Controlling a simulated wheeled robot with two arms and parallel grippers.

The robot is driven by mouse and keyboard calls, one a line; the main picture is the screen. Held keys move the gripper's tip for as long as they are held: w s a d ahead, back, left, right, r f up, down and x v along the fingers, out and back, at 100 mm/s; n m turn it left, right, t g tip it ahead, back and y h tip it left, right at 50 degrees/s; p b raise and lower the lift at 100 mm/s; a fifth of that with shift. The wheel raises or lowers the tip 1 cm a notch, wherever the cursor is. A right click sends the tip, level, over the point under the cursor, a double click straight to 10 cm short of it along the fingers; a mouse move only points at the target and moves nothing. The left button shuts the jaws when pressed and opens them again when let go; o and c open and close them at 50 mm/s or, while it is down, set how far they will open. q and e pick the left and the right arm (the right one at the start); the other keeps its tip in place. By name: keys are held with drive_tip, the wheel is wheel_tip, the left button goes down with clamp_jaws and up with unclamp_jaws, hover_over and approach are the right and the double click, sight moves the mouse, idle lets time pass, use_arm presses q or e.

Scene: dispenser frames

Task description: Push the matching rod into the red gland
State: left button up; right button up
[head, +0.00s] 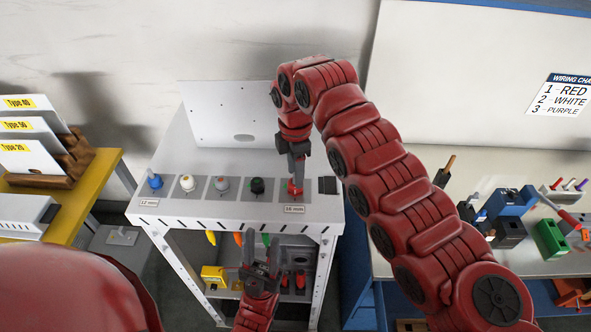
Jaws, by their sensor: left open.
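No matching rod can be made out.
Left of the red gland stand black (257,186), grey (222,184), white (188,183) and blue (155,181) glands. A white panel (228,115) rises behind. The lower shelf holds a yellow box (213,276). A cluttered workbench (480,160) stands right.

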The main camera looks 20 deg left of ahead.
drive_tip(key=shift+s, duration=0.1)
drive_tip(key=shift+w+r+b, duration=0.2)
drive_tip(key=shift+r+b, duration=0.05)
drive_tip(key=shift+b, duration=0.1)
wheel_tip(320, 180, up, 4)
drive_tip(key=shift+r+b, duration=0.25)
drive_tip(key=shift+b, duration=0.8)
drive_tip(key=shift+r+p, duration=0.55)
drive_tip(key=shift+r, duration=0.75)
